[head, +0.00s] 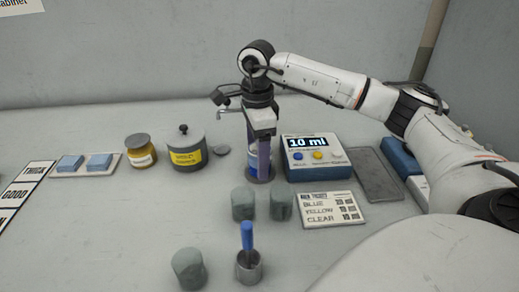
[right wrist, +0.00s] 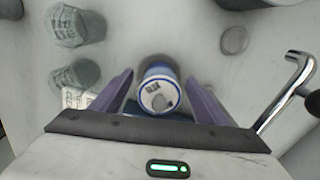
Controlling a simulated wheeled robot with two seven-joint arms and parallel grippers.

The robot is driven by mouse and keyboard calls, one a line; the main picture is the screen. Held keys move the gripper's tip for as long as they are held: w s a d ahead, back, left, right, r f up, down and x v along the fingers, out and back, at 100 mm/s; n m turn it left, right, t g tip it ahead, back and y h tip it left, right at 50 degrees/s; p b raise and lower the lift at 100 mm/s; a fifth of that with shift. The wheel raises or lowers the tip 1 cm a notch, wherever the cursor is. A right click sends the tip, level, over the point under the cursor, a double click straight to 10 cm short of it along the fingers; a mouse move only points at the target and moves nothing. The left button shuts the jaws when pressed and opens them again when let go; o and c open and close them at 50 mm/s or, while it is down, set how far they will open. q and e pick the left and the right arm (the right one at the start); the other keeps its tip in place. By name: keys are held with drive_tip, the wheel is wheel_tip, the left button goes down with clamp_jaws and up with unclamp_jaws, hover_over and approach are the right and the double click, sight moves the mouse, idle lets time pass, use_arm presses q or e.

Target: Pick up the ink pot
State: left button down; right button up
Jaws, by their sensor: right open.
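A blue-and-white ink pot (head: 252,160) stands on the table below my right arm, partly hidden by the gripper in the head view. In the right wrist view the ink pot (right wrist: 158,92) shows its round whitish top with a blue rim and dark print. My right gripper (head: 259,174) points straight down over the pot. Its purple fingers stand open on either side of the pot in the right wrist view (right wrist: 160,78), with visible gaps. My left gripper is not in view.
An amber jar (head: 141,152) and a grey pot with a yellow label (head: 187,152) stand to the left. A "10 ml" device (head: 315,158) is close on the right. Grey-green cups (head: 243,204) and a metal cup with a blue-handled tool (head: 249,267) stand in front.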

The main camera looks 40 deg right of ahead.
drive_tip(key=shift+c, duration=0.3)
drive_tip(key=shift+r, duration=0.1)
drive_tip(key=c, duration=1.2)
